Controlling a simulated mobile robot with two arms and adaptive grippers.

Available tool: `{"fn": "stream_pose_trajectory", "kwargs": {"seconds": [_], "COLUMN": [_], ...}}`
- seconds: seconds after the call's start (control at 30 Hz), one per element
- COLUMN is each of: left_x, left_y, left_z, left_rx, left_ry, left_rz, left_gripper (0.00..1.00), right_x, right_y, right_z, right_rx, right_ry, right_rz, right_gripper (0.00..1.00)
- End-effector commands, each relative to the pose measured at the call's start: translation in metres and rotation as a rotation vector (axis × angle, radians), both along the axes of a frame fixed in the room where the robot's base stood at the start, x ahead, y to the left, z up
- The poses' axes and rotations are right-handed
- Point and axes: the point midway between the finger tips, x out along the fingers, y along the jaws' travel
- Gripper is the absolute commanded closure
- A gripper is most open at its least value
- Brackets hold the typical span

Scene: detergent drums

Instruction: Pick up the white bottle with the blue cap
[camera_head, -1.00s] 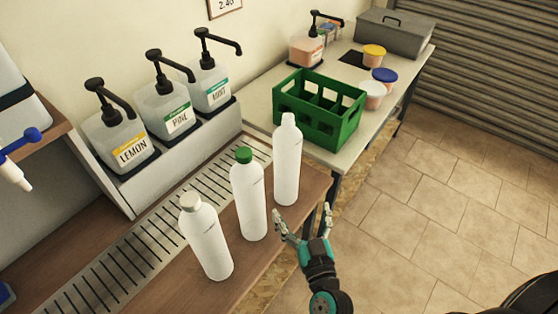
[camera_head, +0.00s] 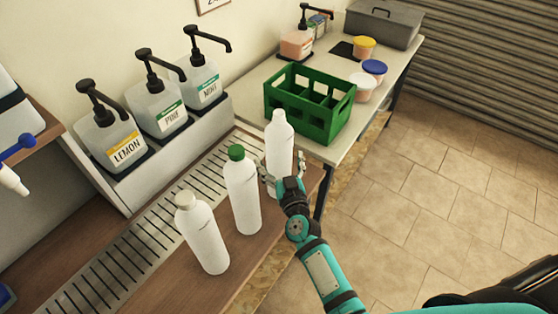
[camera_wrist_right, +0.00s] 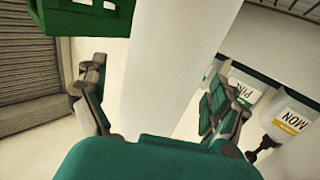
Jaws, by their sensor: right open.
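Three white bottles stand upright in a row. The right one (camera_head: 279,138) has a white cap, the middle one (camera_head: 243,195) a green cap, and the left one (camera_head: 203,240) a greyish cap. I see no blue cap on any of them. My right gripper (camera_head: 282,164) is open, with its fingers on either side of the right bottle's body; contact is not clear. In the right wrist view this bottle (camera_wrist_right: 170,60) rises between the open fingers (camera_wrist_right: 155,95). My left gripper is not in view.
A green crate (camera_head: 285,104) stands on the side table behind the right bottle. Tubs with yellow (camera_head: 364,42) and blue (camera_head: 374,67) lids are beyond it. Pump dispensers (camera_head: 160,109) line the back, behind a slotted drain (camera_head: 140,240). Tiled floor is clear at right.

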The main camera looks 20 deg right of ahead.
Motion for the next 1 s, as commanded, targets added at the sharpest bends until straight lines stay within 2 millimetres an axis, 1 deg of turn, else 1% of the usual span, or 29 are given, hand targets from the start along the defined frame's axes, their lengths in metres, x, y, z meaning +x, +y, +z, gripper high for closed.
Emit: {"fn": "stream_pose_trajectory", "kwargs": {"seconds": [0.03,0.1,0.27,0.3,0.73,0.77,1.0], "left_x": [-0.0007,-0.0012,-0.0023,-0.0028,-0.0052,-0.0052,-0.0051], "left_y": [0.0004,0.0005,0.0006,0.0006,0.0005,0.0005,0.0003], "left_z": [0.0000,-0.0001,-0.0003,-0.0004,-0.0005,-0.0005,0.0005], "left_rx": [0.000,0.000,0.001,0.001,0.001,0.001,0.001], "left_ry": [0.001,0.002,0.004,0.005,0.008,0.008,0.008], "left_rz": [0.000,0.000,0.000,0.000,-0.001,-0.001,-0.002], "left_gripper": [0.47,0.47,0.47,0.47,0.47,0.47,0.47], "right_x": [0.0041,0.0062,0.0061,0.0061,0.0058,0.0059,0.0059], "right_y": [-0.0004,-0.0005,-0.0006,-0.0006,-0.0005,-0.0005,-0.0005], "right_z": [0.0003,-0.0004,-0.0006,-0.0005,-0.0004,-0.0001,0.0009], "right_rx": [0.000,0.000,0.000,0.000,0.000,0.000,0.000], "right_ry": [-0.001,0.001,0.001,0.001,0.000,0.000,0.000], "right_rz": [0.000,0.000,-0.001,-0.001,0.000,-0.001,-0.001], "right_gripper": [0.03,0.03,0.03,0.04,0.61,0.62,0.62]}}
